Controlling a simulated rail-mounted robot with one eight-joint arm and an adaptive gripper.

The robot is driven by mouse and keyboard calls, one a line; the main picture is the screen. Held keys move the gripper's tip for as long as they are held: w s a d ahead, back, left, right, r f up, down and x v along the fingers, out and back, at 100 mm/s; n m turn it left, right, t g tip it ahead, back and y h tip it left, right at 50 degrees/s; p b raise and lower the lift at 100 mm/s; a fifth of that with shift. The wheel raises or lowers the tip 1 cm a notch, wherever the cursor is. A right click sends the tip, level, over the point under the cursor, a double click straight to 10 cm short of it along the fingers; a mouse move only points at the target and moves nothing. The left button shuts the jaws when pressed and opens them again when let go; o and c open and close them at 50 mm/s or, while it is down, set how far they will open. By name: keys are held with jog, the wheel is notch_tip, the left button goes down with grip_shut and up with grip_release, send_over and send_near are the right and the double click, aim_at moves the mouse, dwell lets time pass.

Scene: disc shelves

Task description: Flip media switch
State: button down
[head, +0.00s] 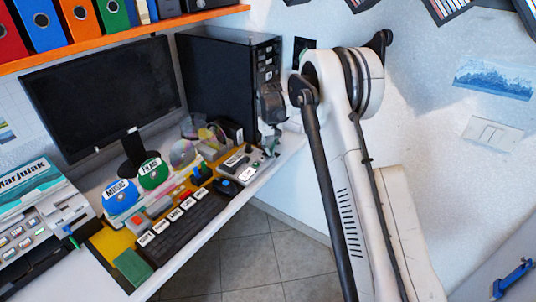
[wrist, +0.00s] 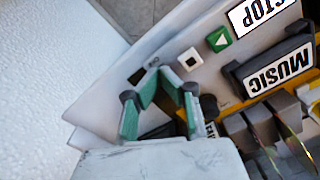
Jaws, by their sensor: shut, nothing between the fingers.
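A black rocker-like piece with a white label reading MUSIC (wrist: 278,68) sits on the light console in the wrist view, at the right. It looks like the media switch. The same console (head: 246,176) shows on the right end of the desk in the head view, where I cannot make out the label. My gripper (wrist: 158,78), with green finger pads, is shut and empty over the console's edge, left of the MUSIC piece and apart from it in the picture. In the head view my gripper (head: 270,143) is at the console's far right end, its fingertips hard to see.
A green play button (wrist: 219,39), a small white-framed black button (wrist: 190,58) and a STOP label (wrist: 262,10) lie nearby. Discs (head: 184,152), a black keyboard-like row (head: 178,228), a monitor (head: 100,90) and a black tower (head: 225,80) crowd the desk. The floor beyond its edge is clear.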

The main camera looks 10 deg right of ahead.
jog(key=shift+f, duration=0.25)
jog(key=shift+r, duration=0.1)
jog(key=shift+r+p, duration=1.1)
jog(key=shift+r, duration=2.35)
